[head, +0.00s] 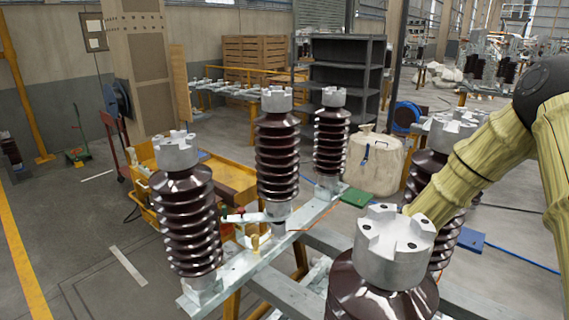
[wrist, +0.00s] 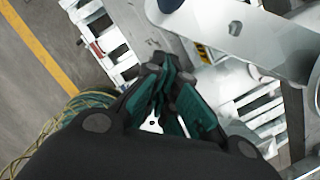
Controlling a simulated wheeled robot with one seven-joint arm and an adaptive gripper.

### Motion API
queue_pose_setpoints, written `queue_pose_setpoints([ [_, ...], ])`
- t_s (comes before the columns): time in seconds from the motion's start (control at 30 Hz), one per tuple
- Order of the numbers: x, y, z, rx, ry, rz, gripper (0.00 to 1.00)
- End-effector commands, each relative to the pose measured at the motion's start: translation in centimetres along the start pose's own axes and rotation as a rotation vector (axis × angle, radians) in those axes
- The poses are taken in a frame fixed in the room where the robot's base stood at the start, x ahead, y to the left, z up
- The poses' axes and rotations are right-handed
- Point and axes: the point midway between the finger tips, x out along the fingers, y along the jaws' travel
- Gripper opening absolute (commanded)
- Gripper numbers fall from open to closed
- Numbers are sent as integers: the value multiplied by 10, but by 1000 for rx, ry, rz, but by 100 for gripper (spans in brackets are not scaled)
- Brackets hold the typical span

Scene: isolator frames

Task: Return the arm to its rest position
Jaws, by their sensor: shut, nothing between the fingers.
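My gripper (wrist: 165,88) shows in the wrist view, its dark and teal fingers drawn together with nothing between them. My arm in its yellowish ribbed sleeve comes in from the right side of the head view and slopes down to the left. Its lower end is hidden behind the metal cap of the nearest insulator (head: 385,290), so the gripper does not show there. In the wrist view, a pale metal plate with holes (wrist: 245,40) lies to the upper right of the fingertips; I cannot tell the gap.
Brown ribbed insulators (head: 190,225), (head: 277,160), (head: 332,140) stand upright on a pale metal beam (head: 265,250). More insulators stand close beside my arm. A yellow cart (head: 235,180), a dark shelf (head: 345,75) and a beige sack (head: 375,165) are behind.

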Motion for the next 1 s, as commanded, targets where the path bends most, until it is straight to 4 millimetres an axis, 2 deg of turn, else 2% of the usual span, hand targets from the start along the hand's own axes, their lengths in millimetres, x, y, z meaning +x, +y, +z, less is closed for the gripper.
queue_pose_setpoints([
  [0.17, 1, -8, 8, 12, 2, -5, 0],
  [0.67, 4, -1, 14, 3, 0, -1, 0],
  [1.0, 4, 6, -2, -8, 1, 4, 0],
])
